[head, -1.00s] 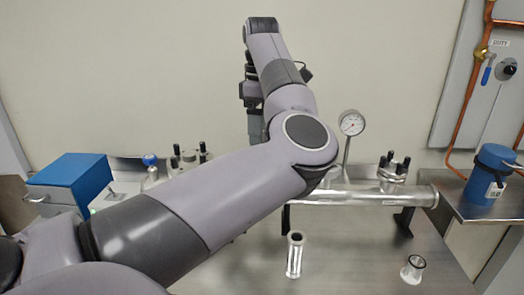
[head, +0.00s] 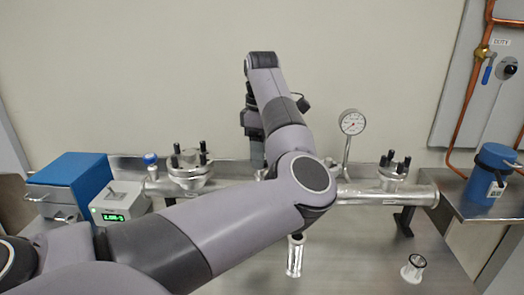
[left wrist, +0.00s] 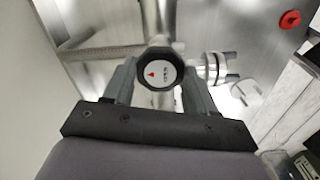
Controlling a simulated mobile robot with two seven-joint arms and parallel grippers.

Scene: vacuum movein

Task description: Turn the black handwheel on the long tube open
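The black handwheel (left wrist: 160,70) shows in the left wrist view, with a white face and a red mark. It sits between the two fingers of my left gripper (left wrist: 161,82), which are apart on either side of it. I cannot tell whether they touch its rim. In the head view my left gripper (head: 257,155) points down over the back of the bench, and the handwheel is hidden there. The long silver tube (head: 358,195) runs across the bench, its middle covered by my left arm. My right gripper is not in view.
A pressure gauge (head: 351,123) rises behind the tube. Bolted flanges (head: 393,172) stand on the tube. A short metal fitting (head: 295,256) and another (head: 413,268) are in front.

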